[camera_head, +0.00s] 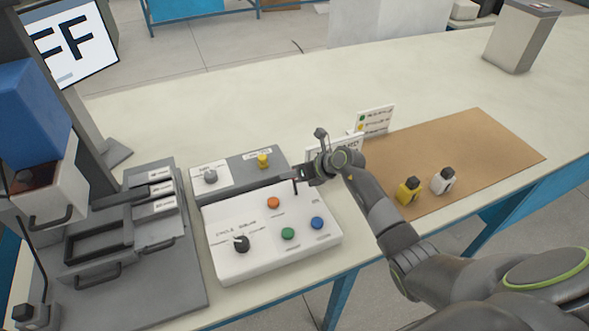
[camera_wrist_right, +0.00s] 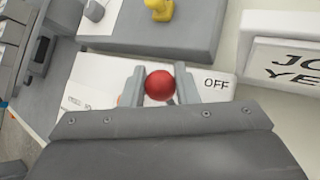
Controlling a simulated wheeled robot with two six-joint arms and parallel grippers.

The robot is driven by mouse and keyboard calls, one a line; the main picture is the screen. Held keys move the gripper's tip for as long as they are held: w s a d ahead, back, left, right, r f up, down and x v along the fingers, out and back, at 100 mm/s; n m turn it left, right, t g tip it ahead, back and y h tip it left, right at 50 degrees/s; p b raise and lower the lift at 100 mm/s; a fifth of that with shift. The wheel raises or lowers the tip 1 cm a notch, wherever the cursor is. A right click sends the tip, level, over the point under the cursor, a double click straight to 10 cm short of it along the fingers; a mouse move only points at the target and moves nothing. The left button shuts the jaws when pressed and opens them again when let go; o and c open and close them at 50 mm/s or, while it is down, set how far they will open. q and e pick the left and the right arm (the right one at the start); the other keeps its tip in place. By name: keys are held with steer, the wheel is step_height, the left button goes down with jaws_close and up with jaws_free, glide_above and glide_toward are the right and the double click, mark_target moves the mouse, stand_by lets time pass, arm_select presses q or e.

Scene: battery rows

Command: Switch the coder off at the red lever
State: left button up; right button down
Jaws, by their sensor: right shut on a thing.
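In the right wrist view the red ball (camera_wrist_right: 159,85) of the lever sits between the two fingers of my right gripper (camera_wrist_right: 158,88), which is shut on it. An OFF label (camera_wrist_right: 216,84) is printed just to its right. In the head view my right gripper (camera_head: 299,178) is over the back right corner of the white control panel (camera_head: 222,262); the arm hides most of the lever there. A screen (camera_head: 70,42) at the upper left shows the letters FF. My left gripper is not in view.
The panel carries orange (camera_head: 273,203), green (camera_head: 288,234) and blue (camera_head: 317,223) buttons and a black knob (camera_head: 241,244). A grey box with a yellow knob (camera_head: 263,161) stands behind.

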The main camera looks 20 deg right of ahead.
steer(key=shift+w+f+g, duration=0.1)
steer(key=shift+w+g, duration=0.25)
steer(key=shift+g, duration=0.05)
stand_by(0.4)
steer(key=c, duration=1.2)
jaws_free()
steer(key=shift+o, duration=0.2)
steer(key=b+v, duration=0.2)
steer(key=v, duration=1.5)
steer(key=shift+r+b, duration=0.2)
steer(key=shift+b, duration=0.15)
